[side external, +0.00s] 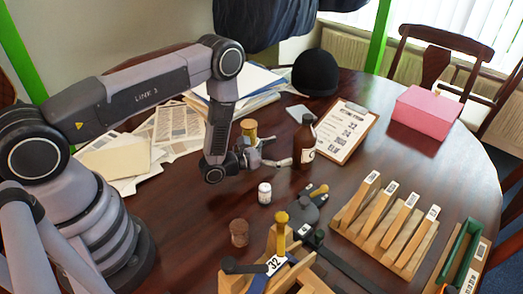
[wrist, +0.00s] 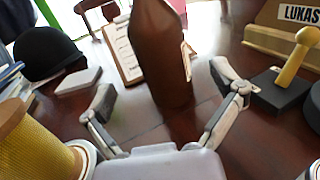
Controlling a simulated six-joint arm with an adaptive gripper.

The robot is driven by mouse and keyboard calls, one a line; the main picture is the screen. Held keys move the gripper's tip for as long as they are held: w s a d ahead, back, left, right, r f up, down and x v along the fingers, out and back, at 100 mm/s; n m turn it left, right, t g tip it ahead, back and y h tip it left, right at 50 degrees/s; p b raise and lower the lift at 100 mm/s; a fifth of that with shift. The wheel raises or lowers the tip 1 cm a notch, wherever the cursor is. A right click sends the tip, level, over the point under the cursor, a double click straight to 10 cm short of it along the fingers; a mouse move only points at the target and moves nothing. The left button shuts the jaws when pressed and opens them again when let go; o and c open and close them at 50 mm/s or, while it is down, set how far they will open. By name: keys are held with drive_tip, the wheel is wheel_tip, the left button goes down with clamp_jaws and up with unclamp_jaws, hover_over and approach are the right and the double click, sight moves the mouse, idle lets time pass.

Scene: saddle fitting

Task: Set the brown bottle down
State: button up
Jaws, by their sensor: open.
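The brown bottle (side external: 304,142) stands upright on the dark wooden table in front of the clipboard, with a pale label on its side. In the wrist view the bottle (wrist: 162,55) stands ahead between my two fingers, its top cut off by the frame edge. My gripper (side external: 287,161) is open, low over the table at the bottle's left side. In the wrist view the fingers of my gripper (wrist: 163,98) are spread wide, with a visible gap to the bottle on each side.
A yellow thread spool (wrist: 40,145) is close on the left in the wrist view. A small white bottle (side external: 264,193), a brown cork-like cylinder (side external: 239,233) and a wooden tool rack (side external: 385,232) stand nearer the front. A clipboard (side external: 343,128), black hat (side external: 315,73) and pink box (side external: 425,111) lie behind.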

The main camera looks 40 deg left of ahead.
drive_tip(key=v, duration=0.4)
drive_tip(key=shift+s+r, duration=0.15)
drive_tip(key=shift+r, duration=0.1)
drive_tip(key=w+d+r+m+g+h, duration=0.1)
drive_tip(key=d+r+m+g+h, duration=0.35)
drive_tip(key=r, duration=0.75)
drive_tip(key=s+d+r+m+g+h, duration=0.3)
drive_tip(key=s+d+r+m+g, duration=0.1)
drive_tip(key=s+r+m+g, duration=0.3)
drive_tip(key=s+d+r+m+g+h, duration=0.3)
drive_tip(key=s+d+r+m+g, duration=0.15)
drive_tip(key=r+m, duration=0.4)
drive_tip(key=s+a+r+m+g+y, duration=0.1)
drive_tip(key=s+a+r+m+y, duration=0.15)
drive_tip(key=s+m+y, duration=0.35)
drive_tip(key=s+a+r+m+g+y, duration=0.1)
drive_tip(key=s+a+m+y, duration=0.2)
drive_tip(key=s, duration=0.6)
drive_tip(key=s+a+r+m+t+y, duration=0.1)
drive_tip(key=a+r+t+y, duration=0.1)
drive_tip(key=a, duration=0.4)
drive_tip(key=s+a+r+m+t+y, duration=0.1)
drive_tip(key=s+a+r+t+y, duration=0.1)
drive_tip(key=a+t+y, duration=0.3)
drive_tip(key=shift+s+a+m+y, duration=0.3)
drive_tip(key=shift+a+y, duration=0.35)
drive_tip(key=shift+a, duration=0.45)
